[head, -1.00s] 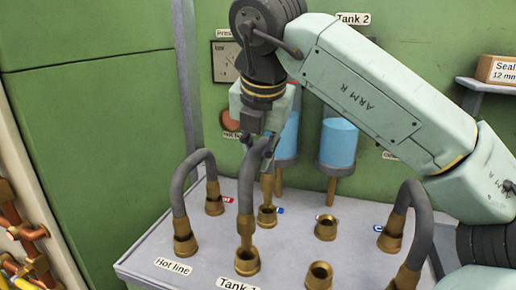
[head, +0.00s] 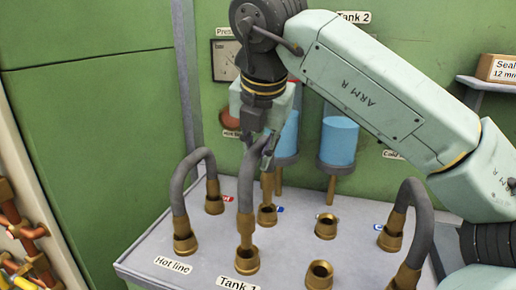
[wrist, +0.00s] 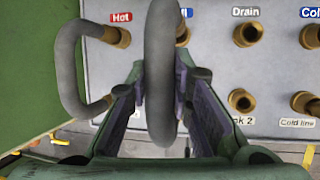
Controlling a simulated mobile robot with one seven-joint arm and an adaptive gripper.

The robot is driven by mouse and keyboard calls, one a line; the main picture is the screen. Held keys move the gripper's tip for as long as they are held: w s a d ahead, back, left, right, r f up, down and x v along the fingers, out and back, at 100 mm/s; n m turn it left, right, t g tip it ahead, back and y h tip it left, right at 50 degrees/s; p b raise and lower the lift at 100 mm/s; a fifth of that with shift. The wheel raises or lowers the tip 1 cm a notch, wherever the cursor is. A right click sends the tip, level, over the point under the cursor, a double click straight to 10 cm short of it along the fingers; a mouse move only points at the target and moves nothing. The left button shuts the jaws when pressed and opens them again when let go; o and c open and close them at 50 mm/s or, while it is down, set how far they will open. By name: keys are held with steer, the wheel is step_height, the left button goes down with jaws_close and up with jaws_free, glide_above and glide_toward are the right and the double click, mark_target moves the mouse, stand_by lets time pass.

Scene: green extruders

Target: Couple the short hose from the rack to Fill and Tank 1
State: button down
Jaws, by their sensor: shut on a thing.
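My gripper (head: 258,148) is shut on the short grey hose (head: 246,185) near the top of its bend. In the wrist view the hose (wrist: 160,60) runs between the two fingers (wrist: 162,95). My fingers partly cover the bend, and I cannot tell whether either end is fully seated.
A second hose (head: 178,190) joins the Hot line and Hot ports close on the left. Another hose (head: 424,215) stands at right. Two open brass ports (head: 326,227) lie between. The green back wall carries two blue tanks (head: 338,142) and a gauge.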

steer(key=shift+f+b, duration=1.8)
steer(key=shift+f, duration=0.3)
steer(key=c, duration=1.4)
jaws_free()
steer(key=shift+o, duration=0.2)
